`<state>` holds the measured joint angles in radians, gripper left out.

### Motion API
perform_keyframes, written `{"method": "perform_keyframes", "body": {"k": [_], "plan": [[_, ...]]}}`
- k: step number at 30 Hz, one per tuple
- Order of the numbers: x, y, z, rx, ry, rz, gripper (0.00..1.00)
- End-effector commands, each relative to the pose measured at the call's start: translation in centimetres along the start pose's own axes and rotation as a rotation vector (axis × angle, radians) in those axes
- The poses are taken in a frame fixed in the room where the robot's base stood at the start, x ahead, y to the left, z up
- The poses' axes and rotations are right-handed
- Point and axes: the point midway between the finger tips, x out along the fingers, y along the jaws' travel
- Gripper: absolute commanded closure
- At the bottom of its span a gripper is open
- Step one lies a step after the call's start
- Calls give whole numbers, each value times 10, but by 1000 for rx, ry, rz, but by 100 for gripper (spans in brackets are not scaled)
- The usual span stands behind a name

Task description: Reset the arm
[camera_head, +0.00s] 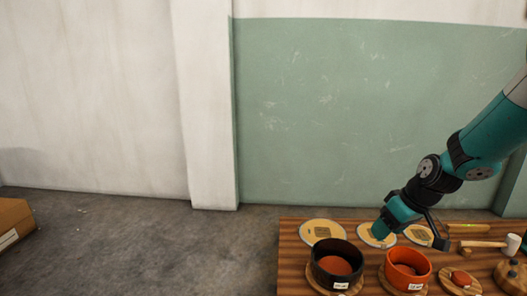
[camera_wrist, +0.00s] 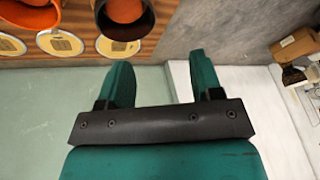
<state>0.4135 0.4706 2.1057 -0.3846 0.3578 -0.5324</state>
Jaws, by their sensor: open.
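My gripper (camera_head: 384,229) is above the back part of the wooden table (camera_head: 300,232) in the head view, pointing down and to the left. In the wrist view its two teal fingers (camera_wrist: 160,66) stand apart with nothing between them. A black drum body (camera_head: 318,258) with a reddish-brown inside and an orange drum body (camera_head: 408,280) stand on the table in front of the gripper. Both also show at the top of the wrist view, the black one (camera_wrist: 148,22) and the orange one (camera_wrist: 8,45), apart from the fingers.
Round pale discs (camera_head: 322,229) lie along the table's back edge, one partly hidden by my gripper. A wooden mallet (camera_head: 484,244), a small board with a reddish lump (camera_head: 460,279) and a dark lidded item (camera_head: 513,271) are at right. A cardboard box (camera_head: 14,222) stands far left; the floor between is clear.

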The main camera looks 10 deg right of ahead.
Motion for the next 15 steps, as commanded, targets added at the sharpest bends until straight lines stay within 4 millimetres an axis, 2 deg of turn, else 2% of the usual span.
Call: {"method": "perform_keyframes", "body": {"k": [1,4,6,9,12,15], "plan": [[-22,-42,-10,-36,-10,-26,40],[-53,-116,-10,-82,-45,-83,40],[-75,-163,-2,-114,-71,-115,40],[-101,-216,18,-155,-109,-154,40],[-124,-257,42,-193,-145,-181,40],[-143,-288,69,-228,-178,-202,40]]}}
